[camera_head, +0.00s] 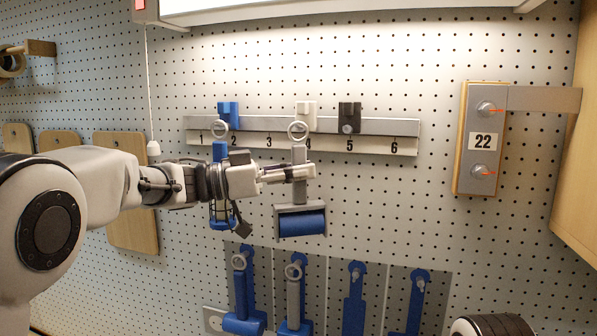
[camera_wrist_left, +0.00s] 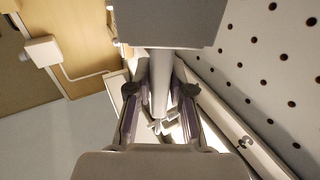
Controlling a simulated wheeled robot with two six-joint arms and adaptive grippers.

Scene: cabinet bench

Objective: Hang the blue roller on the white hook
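The blue roller (camera_head: 302,224) hangs upright in a grey frame with a grey handle and a ring (camera_head: 298,130) on top. My left gripper (camera_head: 300,173) comes in from the left and is shut on the handle, below the ring. The white hook (camera_head: 306,114) sits on the rail near number 4. The ring overlaps the lower part of the hook in the head view; I cannot tell whether it is around the peg or in front of it. In the left wrist view, the grey handle (camera_wrist_left: 161,75) lies between the fingers. My right gripper is not in view.
A blue hook (camera_head: 228,113) with a blue-handled tool hanging from it is to the left. A black hook (camera_head: 348,115) to the right is empty.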

